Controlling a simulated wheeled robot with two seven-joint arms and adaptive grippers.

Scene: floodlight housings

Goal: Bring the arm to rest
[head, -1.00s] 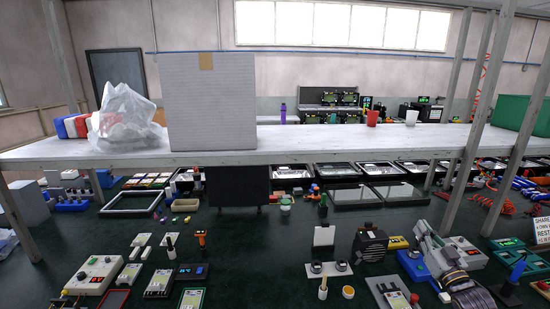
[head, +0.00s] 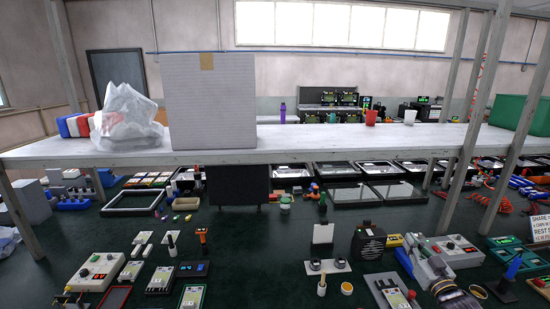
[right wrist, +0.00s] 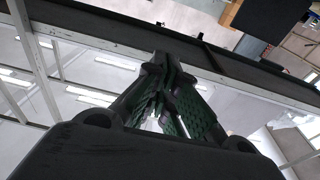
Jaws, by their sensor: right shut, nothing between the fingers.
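My left gripper is not in view.
A black housing (head: 368,244) stands left of the arm. A meter (head: 455,251) and a blue-handled tool (head: 513,267) are close on the right. A shelf (head: 300,146) carrying a large grey box (head: 208,105) spans above the crowded green table. Bare table shows at the front centre.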

